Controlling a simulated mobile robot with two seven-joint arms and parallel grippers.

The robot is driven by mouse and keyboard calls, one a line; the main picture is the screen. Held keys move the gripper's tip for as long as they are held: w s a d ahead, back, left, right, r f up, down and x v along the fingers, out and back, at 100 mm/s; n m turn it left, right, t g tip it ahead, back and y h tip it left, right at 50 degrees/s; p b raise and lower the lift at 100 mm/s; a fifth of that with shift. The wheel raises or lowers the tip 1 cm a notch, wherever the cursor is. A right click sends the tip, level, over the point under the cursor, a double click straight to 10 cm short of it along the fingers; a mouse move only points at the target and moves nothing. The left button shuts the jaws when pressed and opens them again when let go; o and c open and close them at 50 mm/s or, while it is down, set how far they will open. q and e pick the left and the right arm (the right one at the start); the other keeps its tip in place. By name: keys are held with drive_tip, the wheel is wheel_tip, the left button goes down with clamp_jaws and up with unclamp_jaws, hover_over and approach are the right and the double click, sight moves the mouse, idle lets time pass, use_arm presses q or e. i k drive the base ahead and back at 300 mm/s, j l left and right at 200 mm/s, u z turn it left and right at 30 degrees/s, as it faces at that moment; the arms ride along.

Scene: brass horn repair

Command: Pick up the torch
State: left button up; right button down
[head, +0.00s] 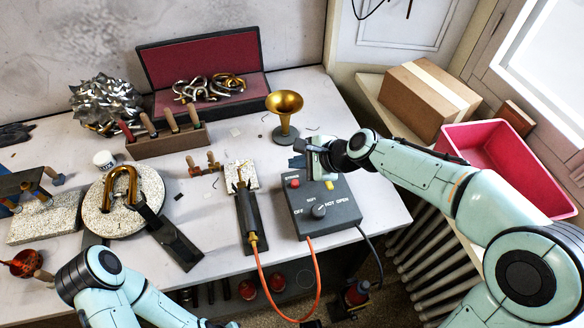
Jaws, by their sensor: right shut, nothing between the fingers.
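The torch (252,231) lies on a dark narrow rest (241,213) near the front middle of the table. Its brass-coloured neck points away from me, towards a small speckled block (243,174). An orange hose (268,284) hangs from its near end over the table edge and loops up to the grey control box (325,208). My right gripper (307,152) is shut and empty, above the back edge of the control box, to the right of the torch and apart from it. My left arm shows at the bottom left, but its gripper is out of view.
A brass bell on a stand (285,110) is behind the box. A wooden tool rack (165,142) and an open red-lined case (215,85) stand further back. A round speckled slab (122,215) with a brass bend lies left of the torch. A pink bin (508,165) is at right.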

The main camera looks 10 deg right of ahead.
sight(249, 221)
drive_tip(key=k+l, duration=0.35)
drive_tip(key=l, duration=0.15)
drive_tip(key=k+l, duration=0.35)
drive_tip(key=l, duration=0.2)
